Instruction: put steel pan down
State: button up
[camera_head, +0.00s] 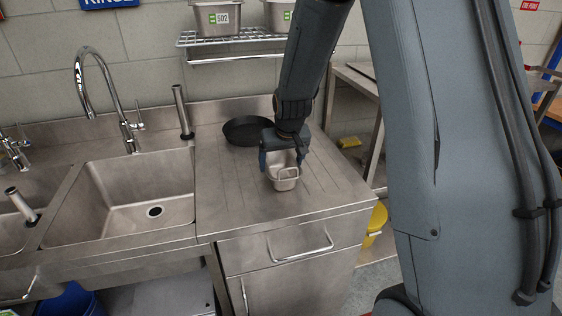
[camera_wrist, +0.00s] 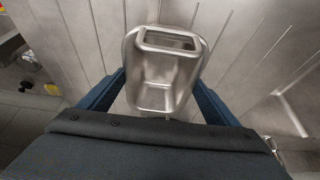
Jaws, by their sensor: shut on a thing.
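The steel pan (camera_head: 284,179) is a small rectangular metal pan at the right part of the steel drainboard (camera_head: 232,195). My gripper (camera_head: 282,158) is above it and shut on it, with the fingers on its two sides. In the wrist view the steel pan (camera_wrist: 166,72) sits between my two blue fingers (camera_wrist: 160,95), over the grooved steel surface. The pan looks roughly upright in the head view. Whether its base touches the drainboard or is slightly above it, I cannot tell.
A black round pan (camera_head: 245,131) lies behind my gripper on the drainboard. The empty sink basin (camera_head: 125,195) with a tall tap (camera_head: 127,125) is to the left. Steel pans (camera_head: 217,18) stand on a wire shelf above. The drainboard's front left is clear.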

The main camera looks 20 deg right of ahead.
jog(key=o, duration=1.2)
jog(key=shift+f, duration=0.1)
jog(key=shift+s+r, duration=0.15)
jog(key=shift+r, duration=0.5)
jog(key=b+v, duration=0.3)
jog(key=v, duration=0.8)
jog(key=s+f+g, duration=0.1)
jog(key=s+f, duration=0.2)
jog(key=s, duration=0.3)
jog(key=s+f+g, duration=0.1)
jog(key=s+f, duration=0.2)
jog(key=s, duration=0.4)
jog(key=s+f+g, duration=0.1)
jog(key=s+f, duration=0.2)
jog(key=s, duration=0.4)
jog(key=shift+s+a+f, duration=0.15)
jog(key=shift+a, duration=0.05)
